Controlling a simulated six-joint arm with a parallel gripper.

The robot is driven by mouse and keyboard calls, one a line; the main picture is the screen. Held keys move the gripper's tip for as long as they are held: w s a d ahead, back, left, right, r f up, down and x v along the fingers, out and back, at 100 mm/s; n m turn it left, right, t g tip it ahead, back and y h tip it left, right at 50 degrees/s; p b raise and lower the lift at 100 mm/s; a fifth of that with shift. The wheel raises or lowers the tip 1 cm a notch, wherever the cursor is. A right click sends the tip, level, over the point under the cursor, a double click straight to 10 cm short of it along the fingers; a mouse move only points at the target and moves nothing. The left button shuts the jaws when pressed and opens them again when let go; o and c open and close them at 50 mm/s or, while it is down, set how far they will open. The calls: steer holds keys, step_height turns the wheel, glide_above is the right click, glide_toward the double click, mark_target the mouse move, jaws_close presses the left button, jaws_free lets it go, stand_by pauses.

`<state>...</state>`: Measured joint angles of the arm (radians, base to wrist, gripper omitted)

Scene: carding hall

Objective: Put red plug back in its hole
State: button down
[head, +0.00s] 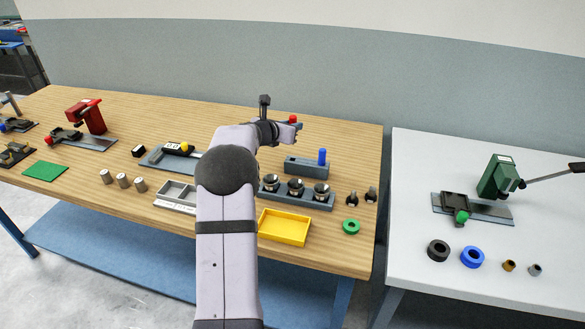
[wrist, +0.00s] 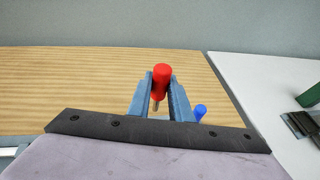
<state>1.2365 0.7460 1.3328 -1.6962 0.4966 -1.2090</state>
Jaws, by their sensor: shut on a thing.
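The red plug (head: 292,119) is held upright between the fingers of my gripper (head: 290,127), above the table. In the wrist view the red plug (wrist: 161,76) stands between the two blue-grey fingers of my gripper (wrist: 160,92), with a thin metal pin showing below its red head. A blue-grey block (head: 305,168) with a blue plug (head: 322,156) upright near its right end sits on the wooden table, below and in front of my gripper. The blue plug (wrist: 200,112) also shows right of the fingers in the wrist view.
A rack (head: 306,201) with several dark-topped round pieces stands in front of the block. A yellow tray (head: 284,227) and a green ring (head: 351,227) are nearer. Bare wood (head: 345,145) lies right of the block. A separate white table (head: 410,180) stands at the right.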

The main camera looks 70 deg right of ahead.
steer(key=shift+w+f, duration=0.1)
steer(key=shift+f, duration=4.85)
steer(key=shift+f+b, duration=0.35)
steer(key=shift+b, duration=0.2)
steer(key=c, duration=1.6)
jaws_free()
steer(key=shift+r, duration=0.15)
steer(key=shift+r+p, duration=0.4)
steer(key=shift+p, duration=0.3)
steer(key=shift+w+a+b, duration=0.1)
steer(key=shift+a+b, duration=0.3)
steer(key=shift+b, duration=0.1)
steer(key=b+v, duration=0.3)
steer(key=v, duration=0.8)
steer(key=shift+a, duration=0.1)
